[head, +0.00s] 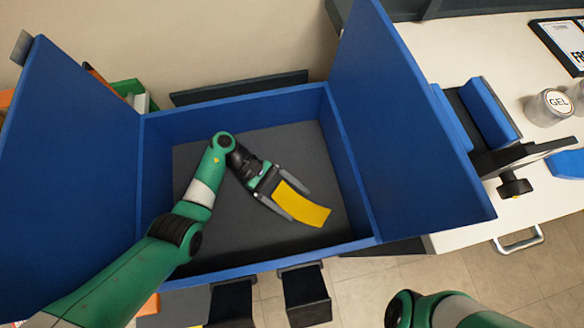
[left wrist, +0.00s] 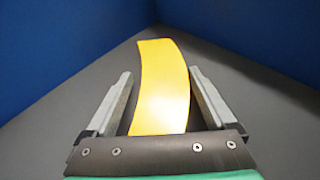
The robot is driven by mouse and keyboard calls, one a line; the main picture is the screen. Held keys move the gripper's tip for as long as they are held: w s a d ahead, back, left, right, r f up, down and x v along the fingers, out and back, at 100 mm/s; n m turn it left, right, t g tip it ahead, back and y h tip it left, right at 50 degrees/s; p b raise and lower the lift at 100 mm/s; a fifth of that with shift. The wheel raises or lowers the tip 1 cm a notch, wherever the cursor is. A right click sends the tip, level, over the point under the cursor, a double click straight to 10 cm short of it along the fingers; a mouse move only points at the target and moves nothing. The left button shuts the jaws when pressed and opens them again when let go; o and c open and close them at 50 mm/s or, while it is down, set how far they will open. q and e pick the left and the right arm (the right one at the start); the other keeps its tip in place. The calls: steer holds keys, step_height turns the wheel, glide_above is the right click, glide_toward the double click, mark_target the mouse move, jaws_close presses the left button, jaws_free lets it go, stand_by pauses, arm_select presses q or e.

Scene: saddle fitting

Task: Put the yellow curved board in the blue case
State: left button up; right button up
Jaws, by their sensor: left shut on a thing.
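The yellow curved board (head: 302,204) is inside the blue case (head: 232,98), over its dark grey floor. My left gripper (head: 296,205) reaches into the case and is shut on the board. The board sticks out past the fingertips toward the lower right. In the left wrist view the board (left wrist: 163,85) lies lengthwise between the two grey fingers (left wrist: 160,72), its far end toward a corner of the blue walls. I cannot tell whether the board touches the floor. My right gripper is out of view.
The case's two blue flaps stand open, at the left (head: 70,170) and right (head: 405,125). A white counter (head: 445,50) at the right carries a blue-padded clamp (head: 490,112) and a GEL jar (head: 548,107). My right arm shows at the bottom right.

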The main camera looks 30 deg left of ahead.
mark_target(276, 191)
arm_select(q)
steer(key=shift+r, duration=0.1)
steer(key=o, duration=1)
steer(key=shift+f, duration=0.2)
steer(key=shift+o, duration=0.9)
steer(key=shift+r, duration=0.2)
steer(key=shift+w+a+r, duration=0.1)
steer(key=shift+a+r, duration=0.05)
steer(key=shift+a, duration=0.15)
steer(key=v, duration=0.5)
